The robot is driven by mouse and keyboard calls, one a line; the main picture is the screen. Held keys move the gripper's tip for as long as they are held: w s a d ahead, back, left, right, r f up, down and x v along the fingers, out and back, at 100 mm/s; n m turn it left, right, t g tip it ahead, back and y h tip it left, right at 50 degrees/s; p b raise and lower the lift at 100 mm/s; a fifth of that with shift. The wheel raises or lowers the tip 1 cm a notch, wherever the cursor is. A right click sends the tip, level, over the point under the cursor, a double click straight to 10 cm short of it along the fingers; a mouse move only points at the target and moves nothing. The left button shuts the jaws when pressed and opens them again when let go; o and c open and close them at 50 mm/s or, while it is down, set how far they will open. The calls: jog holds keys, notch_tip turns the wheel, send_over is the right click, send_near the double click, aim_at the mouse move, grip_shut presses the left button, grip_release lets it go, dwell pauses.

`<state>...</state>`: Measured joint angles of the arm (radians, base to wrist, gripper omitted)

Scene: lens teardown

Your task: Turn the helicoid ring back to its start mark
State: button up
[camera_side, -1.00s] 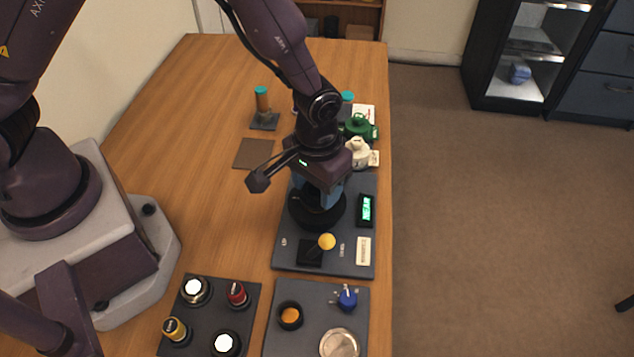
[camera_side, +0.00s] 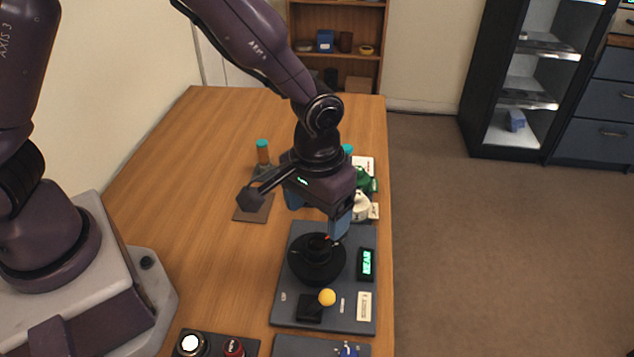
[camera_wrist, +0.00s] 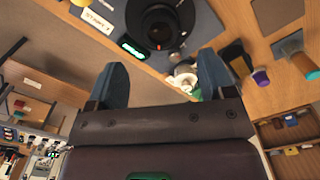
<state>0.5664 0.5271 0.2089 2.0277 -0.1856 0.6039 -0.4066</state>
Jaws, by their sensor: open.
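The helicoid ring is a black round part (camera_side: 317,264) on a dark grey panel (camera_side: 290,318). A small red-orange mark shows near its far edge. In the wrist view the ring (camera_wrist: 160,25) is at the top, with a red mark on it. My gripper (camera_side: 317,212) is above and beyond the ring in the side view, its blue fingers spread, open and empty. In the wrist view the open fingers (camera_wrist: 163,75) are apart from the ring. A lit green display (camera_side: 366,263) stands right of the ring; it seems to read NEAR.
A yellow-knobbed joystick (camera_side: 327,297) is on the same panel, nearer the camera. Beyond my gripper are a white part (camera_side: 360,207) and a green part (camera_side: 366,180). A teal-capped post (camera_side: 263,155) and a brown mat (camera_side: 252,208) stand to the left.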

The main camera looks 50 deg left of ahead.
aim_at(316, 243)
notch_tip(316, 243, up, 6)
jog(key=shift+f, duration=0.1)
dwell(0.4)
jog(key=s+a+r+m+t, duration=0.2)
jog(key=s+a+r+t, duration=0.3)
jog(key=s+a+r, duration=0.8)
notch_tip(316, 243, up, 3)
jog(key=shift+s+a+t, duration=0.3)
jog(key=shift+s+a, duration=0.1)
jog(key=shift+s, duration=0.1)
